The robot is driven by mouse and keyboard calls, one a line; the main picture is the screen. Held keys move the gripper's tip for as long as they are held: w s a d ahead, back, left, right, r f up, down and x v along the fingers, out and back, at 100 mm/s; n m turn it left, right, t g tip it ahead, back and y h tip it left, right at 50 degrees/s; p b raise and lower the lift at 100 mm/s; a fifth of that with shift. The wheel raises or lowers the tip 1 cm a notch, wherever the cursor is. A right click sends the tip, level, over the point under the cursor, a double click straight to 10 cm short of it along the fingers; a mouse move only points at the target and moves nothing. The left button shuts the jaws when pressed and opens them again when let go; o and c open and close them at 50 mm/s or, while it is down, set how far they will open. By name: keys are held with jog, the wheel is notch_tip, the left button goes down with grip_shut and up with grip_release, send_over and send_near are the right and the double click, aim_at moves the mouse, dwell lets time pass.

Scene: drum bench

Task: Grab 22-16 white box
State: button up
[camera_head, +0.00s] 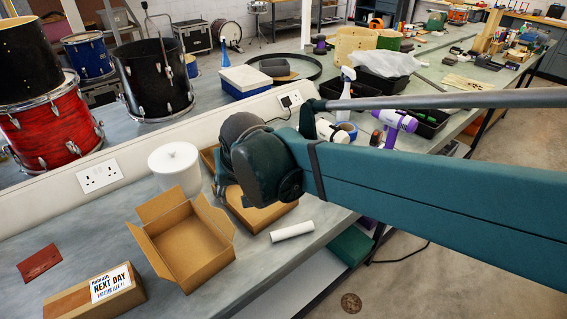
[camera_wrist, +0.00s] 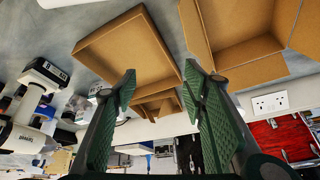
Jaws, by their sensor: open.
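Cardboard shows beyond the gap. In the head view my own wrist hides the fingers, above the near bench.
Drums stand at left. A spray bottle (camera_head: 346,88) stands beyond my arm.

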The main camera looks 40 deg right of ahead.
jog(key=w+d+m+g+h+p, duration=0.25)
jog(key=w+d+m+p, duration=0.4)
jog(key=w+d, duration=0.45)
jog(key=shift+w+d+f+m+g+h+p, duration=0.1)
jog(key=shift+w+d+f+m+g+p, duration=0.65)
jog(key=shift+d+f+m, duration=1.1)
jog(key=shift+w+d+f+m+g+h+p, duration=0.1)
jog(key=shift+w+d+f+m+g+p, duration=0.5)
jog(key=shift+d, duration=2.25)
jog(key=shift+w+d+f+m+g+h+p, duration=0.1)
jog(key=shift+w+d+f+m+g+p, duration=0.25)
jog(key=shift+d+f+m+p, duration=1.6)
jog(key=shift+d+r+n+b, duration=0.1)
jog(key=shift+d+n+b, duration=0.35)
jog(key=shift+n+b, duration=0.2)
jog(key=shift+x, duration=1.1)
jog(key=shift+w, duration=0.1)
jog(key=shift+b+x, duration=0.45)
jog(key=shift+x, duration=2.15)
jog(key=shift+w, duration=0.15)
jog(key=c, duration=1)
